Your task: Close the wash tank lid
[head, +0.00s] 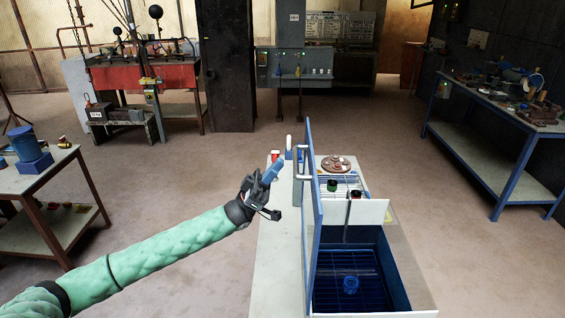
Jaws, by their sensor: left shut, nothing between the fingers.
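The wash tank (398,268) is a blue-lined open box in the right half of the bench. The tank lid (312,225) is a blue panel standing upright along the tank's left side. A pale bar handle (298,165) is on the lid's left face near its far end. My left gripper (272,172) is shut and empty, just left of the lid handle and apart from it. My right gripper is not in view.
Behind the tank is a white upright panel (367,212), with a rack and a brown round plate (336,164) beyond. Red and white containers (275,156) stand at the bench's far left. A cluttered side table (480,160) stands right.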

